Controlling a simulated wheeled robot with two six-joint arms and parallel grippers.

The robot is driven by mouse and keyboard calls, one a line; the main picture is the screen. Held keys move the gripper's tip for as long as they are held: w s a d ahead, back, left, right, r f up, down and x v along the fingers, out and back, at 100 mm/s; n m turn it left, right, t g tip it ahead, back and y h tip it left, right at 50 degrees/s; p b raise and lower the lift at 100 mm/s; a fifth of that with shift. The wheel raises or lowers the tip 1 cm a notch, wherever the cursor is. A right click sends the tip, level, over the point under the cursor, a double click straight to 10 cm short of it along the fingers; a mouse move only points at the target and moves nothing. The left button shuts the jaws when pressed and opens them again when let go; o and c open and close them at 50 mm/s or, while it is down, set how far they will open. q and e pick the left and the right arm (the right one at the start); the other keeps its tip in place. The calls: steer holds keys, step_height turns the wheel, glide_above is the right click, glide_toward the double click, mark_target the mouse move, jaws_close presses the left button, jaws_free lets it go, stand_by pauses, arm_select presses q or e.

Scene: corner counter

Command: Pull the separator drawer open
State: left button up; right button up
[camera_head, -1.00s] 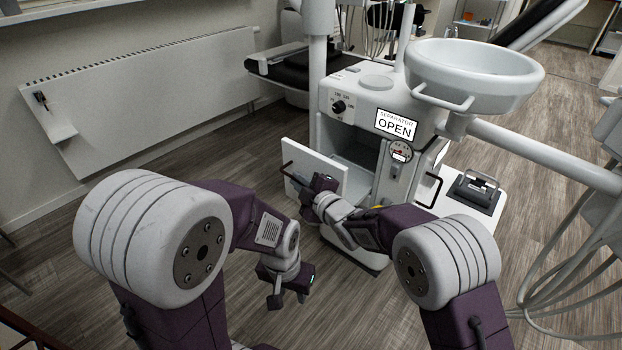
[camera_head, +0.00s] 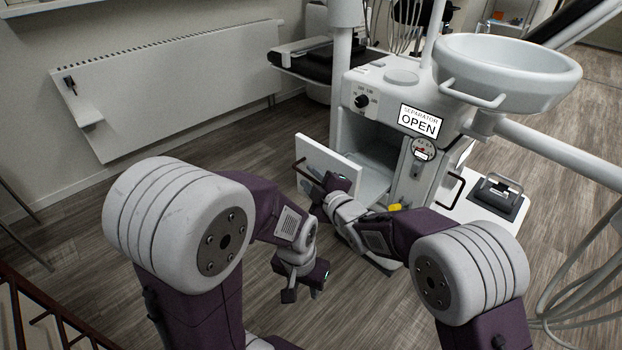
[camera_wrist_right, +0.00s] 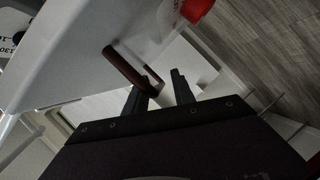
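The separator drawer has a white front panel (camera_head: 338,160) that stands out from the cabinet (camera_head: 405,165), with an open cavity behind it. Its dark reddish bar handle (camera_head: 299,172) is on the panel's outer face; the handle also shows in the right wrist view (camera_wrist_right: 128,66). My right gripper (camera_head: 314,186) is at the handle. In the right wrist view its two dark fingers (camera_wrist_right: 162,90) are apart, with the handle's end close to the left finger. I cannot tell whether they touch. My left gripper (camera_head: 303,294) hangs low over the floor, open and empty.
A sign (camera_head: 419,121) on the cabinet reads "SEPARATOR OPEN". A round white basin (camera_head: 508,70) overhangs at upper right. A foot pedal (camera_head: 498,196) lies right of the cabinet. A radiator (camera_head: 170,90) lines the left wall. The floor between is clear.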

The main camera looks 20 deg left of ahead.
steer(key=shift+s+d+r, duration=0.15)
steer(key=shift+s+d, duration=0.05)
steer(key=shift+d, duration=0.05)
steer(key=p+v, duration=0.3)
steer(key=v, duration=0.5)
steer(key=shift+s+d, duration=0.15)
